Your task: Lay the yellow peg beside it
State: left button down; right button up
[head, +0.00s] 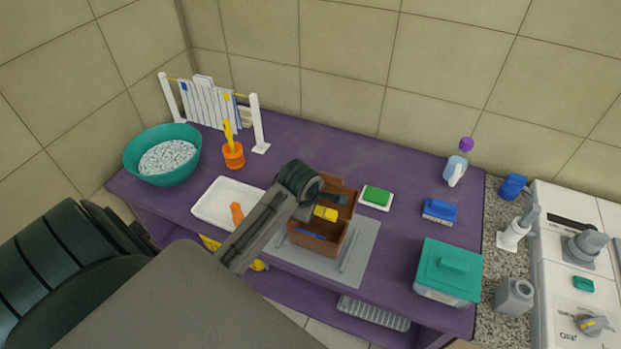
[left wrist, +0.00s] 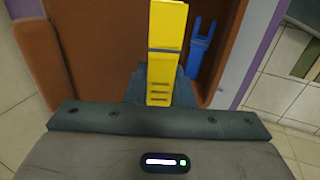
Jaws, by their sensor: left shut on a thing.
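The yellow peg (head: 327,213) is held in my left gripper (head: 314,208), which is shut on it above the brown box (head: 318,247). In the left wrist view the yellow peg (left wrist: 165,45) stands out from between the fingers. A blue peg (head: 311,235) lies in the box; it also shows in the left wrist view (left wrist: 200,48), with a two-pronged end, to the right of the yellow peg. I cannot tell whether the yellow peg touches the box floor. My arm hides part of the box's left side. My right gripper is not in view.
The box stands on a grey mat (head: 365,255) on the purple table. A white tray (head: 213,207) with an orange peg (head: 237,213) is to the left. A green sponge (head: 377,196) on a white dish and a teal-lidded box (head: 449,268) are to the right.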

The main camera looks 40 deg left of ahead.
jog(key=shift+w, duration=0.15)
pick_arm(q)
jog(key=c, duration=1.2)
grip_release()
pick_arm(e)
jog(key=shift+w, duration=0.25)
pick_arm(q)
jog(key=shift+s+r, duration=0.2)
jog(key=shift+r, duration=0.3)
jog(key=b+v, duration=0.1)
jog(key=v, duration=0.8)
jog(key=shift+s+r, duration=0.2)
jog(key=shift+r, duration=0.1)
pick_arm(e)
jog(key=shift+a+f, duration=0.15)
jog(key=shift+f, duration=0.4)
